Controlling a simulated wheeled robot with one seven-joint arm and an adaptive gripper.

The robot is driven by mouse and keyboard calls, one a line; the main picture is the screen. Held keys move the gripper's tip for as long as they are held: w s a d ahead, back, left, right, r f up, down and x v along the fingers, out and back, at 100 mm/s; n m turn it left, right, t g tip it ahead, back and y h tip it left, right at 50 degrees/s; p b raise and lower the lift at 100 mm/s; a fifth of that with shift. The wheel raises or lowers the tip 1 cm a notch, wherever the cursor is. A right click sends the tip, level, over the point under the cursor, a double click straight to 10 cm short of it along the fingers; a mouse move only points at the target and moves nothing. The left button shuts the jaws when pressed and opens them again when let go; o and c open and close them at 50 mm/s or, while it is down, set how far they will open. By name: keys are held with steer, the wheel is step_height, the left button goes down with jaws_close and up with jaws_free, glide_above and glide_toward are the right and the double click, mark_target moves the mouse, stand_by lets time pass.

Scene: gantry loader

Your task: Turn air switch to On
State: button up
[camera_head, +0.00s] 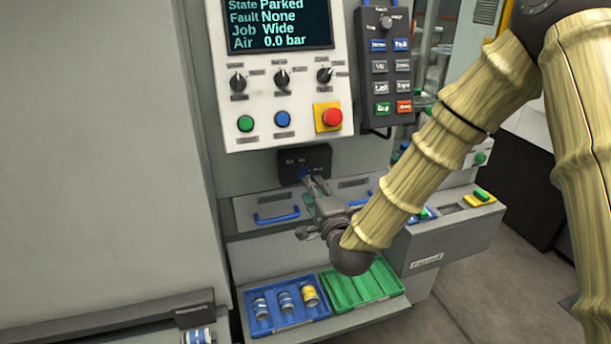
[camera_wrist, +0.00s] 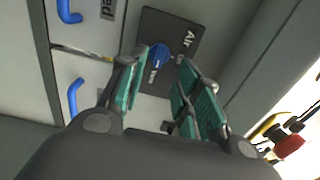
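The air switch is a blue knob (camera_wrist: 157,56) on a black plate (camera_wrist: 186,37) lettered "Air", low on the machine front under the control panel. In the head view the black switch box (camera_head: 318,155) is partly covered by my gripper (camera_head: 312,183), which reaches up to it. In the wrist view my gripper (camera_wrist: 162,68) is open, its green-padded fingers on either side of the knob with a gap between them. The knob shows between and just beyond the fingertips; I cannot tell whether they touch it. The display (camera_head: 280,22) reads Air 0.0 bar.
The control panel (camera_head: 285,100) with knobs, buttons and a red stop button (camera_head: 332,117) is above. A hanging pendant (camera_head: 387,65) is to its right. Drawers with blue handles (camera_head: 276,217) sit below. A blue tray (camera_head: 264,328) and a green tray (camera_head: 343,292) lie lower.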

mark_target(304, 174)
steer(key=p+x, duration=0.1)
steer(key=x, duration=0.6)
steer(key=shift+p, duration=0.4)
steer(key=shift+f, duration=0.1)
steer(key=c, duration=0.7)
